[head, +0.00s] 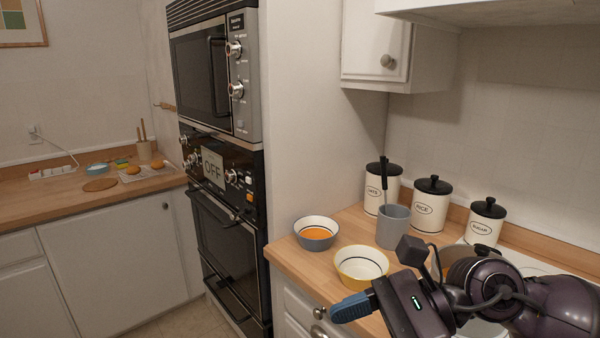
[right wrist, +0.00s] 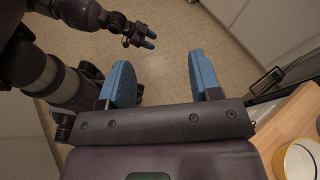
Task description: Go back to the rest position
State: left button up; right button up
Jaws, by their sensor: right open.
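My right gripper (head: 350,307) is in front of the right counter's edge in the head view, below the yellow-rimmed bowl. In the right wrist view its two blue fingers stand wide apart (right wrist: 162,75), with only the floor between them.
The wooden counter (head: 290,255) bears a grey bowl (head: 316,240) with orange contents, a yellow-rimmed bowl (head: 361,278), a grey utensil cup (head: 393,227) and labelled canisters (head: 432,212). Wall ovens (head: 222,240) with an OFF sign stand left of it. Floor between the counters is clear.

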jog(key=w+d+r+m+t+y, duration=0.1)
jog(key=w+r+m+t+y, duration=0.15)
jog(key=m+t, duration=0.5)
jog(key=w+d+r+m+t+y, duration=0.1)
jog(key=r+m+t+y, duration=0.3)
jog(key=m, duration=0.6)
jog(key=w+d+f+m+t+h, duration=0.2)
jog(key=d+f+m+t+h, duration=0.35)
jog(key=m+h, duration=0.55)
jog(key=w+d+f+m+t+h, duration=0.1)
jog(key=d+f+m+t+h, duration=0.45)
jog(key=m, duration=0.85)
jog(key=s+d+f+m+g+h, duration=0.3)
jog(key=s+d+f+m+g, duration=0.15)
jog(key=f, duration=0.25)
jog(key=s+d+f+m+g+h, duration=0.3)
jog(key=d+f+m+g, duration=0.15)
jog(key=f, duration=0.35)
jog(key=s+f+m+g+y, duration=0.1)
jog(key=s+f+m+g, duration=0.6)
jog(key=s, duration=0.7)
jog(key=w+f+n+t, duration=0.1)
jog(key=w+f+t, duration=0.2)
jog(key=f, duration=0.3)
jog(key=w+a+f+t, duration=0.1)
jog(key=w+f+t, duration=0.2)
jog(key=f, duration=0.3)
jog(key=shift+w+n+t+y, duration=0.35)
jog(key=shift+w+y, duration=0.05)
jog(key=shift+w, duration=0.25)
